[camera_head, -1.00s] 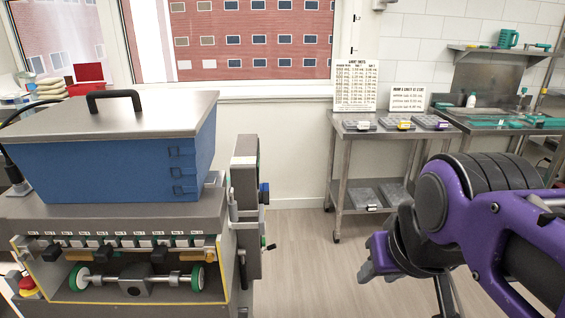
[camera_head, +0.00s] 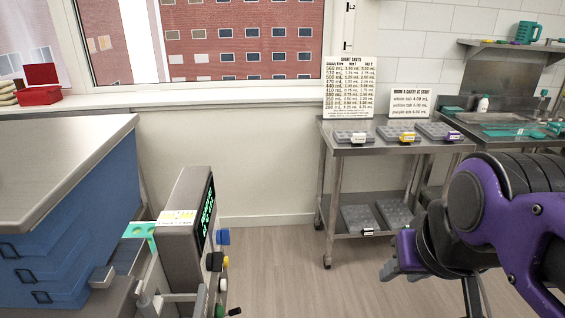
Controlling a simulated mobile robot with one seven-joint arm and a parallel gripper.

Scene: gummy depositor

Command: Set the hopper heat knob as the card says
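A small yellow-and-white card (camera_head: 177,216) lies on the box top, too small to read. My gripper (camera_head: 400,268) hangs at the right, well apart from the knobs; its finger gap is unclear.
A steel cart (camera_head: 330,175) with grey moulds stands by the back wall. Two printed signs stand there, a large chart (camera_head: 349,88) and a smaller one (camera_head: 411,101). A steel counter (camera_head: 485,140) is at the right. Floor (camera_head: 290,270) between the control box and my arm is clear.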

